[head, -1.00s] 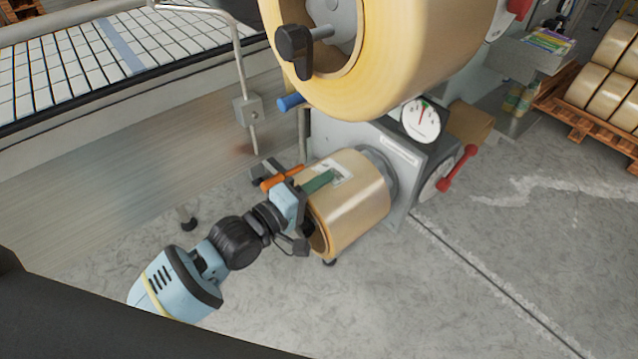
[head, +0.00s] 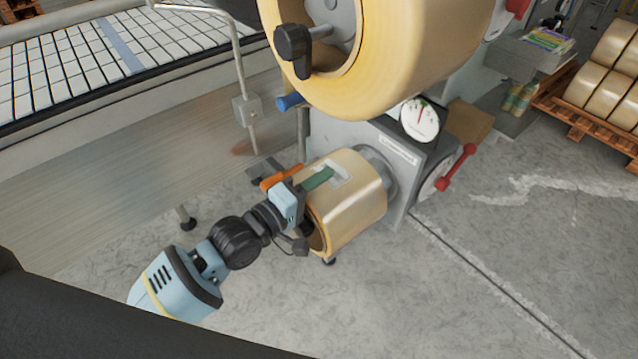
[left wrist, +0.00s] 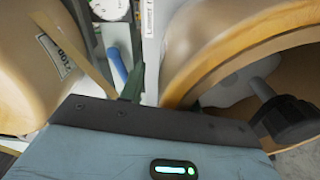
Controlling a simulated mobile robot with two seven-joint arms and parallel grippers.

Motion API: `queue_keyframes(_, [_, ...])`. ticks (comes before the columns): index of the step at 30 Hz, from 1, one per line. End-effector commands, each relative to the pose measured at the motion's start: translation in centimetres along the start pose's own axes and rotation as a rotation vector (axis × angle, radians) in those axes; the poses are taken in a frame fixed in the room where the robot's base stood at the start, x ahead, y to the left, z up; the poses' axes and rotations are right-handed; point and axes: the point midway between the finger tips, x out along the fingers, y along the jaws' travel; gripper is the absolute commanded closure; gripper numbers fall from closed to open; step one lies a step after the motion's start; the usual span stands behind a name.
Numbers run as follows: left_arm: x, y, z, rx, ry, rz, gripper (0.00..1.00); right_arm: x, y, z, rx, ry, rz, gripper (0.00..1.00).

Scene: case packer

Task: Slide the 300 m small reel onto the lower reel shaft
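The 300 m small reel (head: 352,208), tan with a pale label on top, is at the lower front of the grey machine, its far end close to the round grey hub (head: 380,165). My left gripper (head: 312,190) is at its near rim, with one green finger lying along the reel's outer top. The other finger is hidden. The gripper looks shut on the reel's wall. The left wrist view shows the reel (left wrist: 35,75) and the green finger (left wrist: 133,85) beside it. The lower reel shaft is hidden by the reel and gripper. My right gripper is not in view.
A large tan reel (head: 430,50) with a black knob (head: 292,42) hangs just above. An orange handle (head: 280,178), blue handle (head: 289,101), dial gauge (head: 420,120) and red lever (head: 457,167) are nearby. The conveyor (head: 80,70) is at left.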

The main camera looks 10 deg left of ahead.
Motion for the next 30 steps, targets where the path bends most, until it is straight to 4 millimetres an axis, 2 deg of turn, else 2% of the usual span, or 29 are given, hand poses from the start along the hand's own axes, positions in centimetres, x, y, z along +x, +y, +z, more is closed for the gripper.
queue_keyframes(2, [0.0,-0.1,0.0,0.0,0.0,-0.002,0.57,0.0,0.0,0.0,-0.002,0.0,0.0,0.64])
queue_keyframes(12, [-0.5,-0.8,0.2,-0.003,-0.003,-0.019,0.57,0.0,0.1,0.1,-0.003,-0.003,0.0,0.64])
queue_keyframes(24, [-6.3,-0.5,0.1,-0.001,-0.002,-0.012,0.57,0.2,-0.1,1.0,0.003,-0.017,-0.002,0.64])
queue_keyframes(30, [-7.7,-0.3,0.1,-0.001,-0.001,-0.008,0.57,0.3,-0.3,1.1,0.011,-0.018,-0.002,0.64])
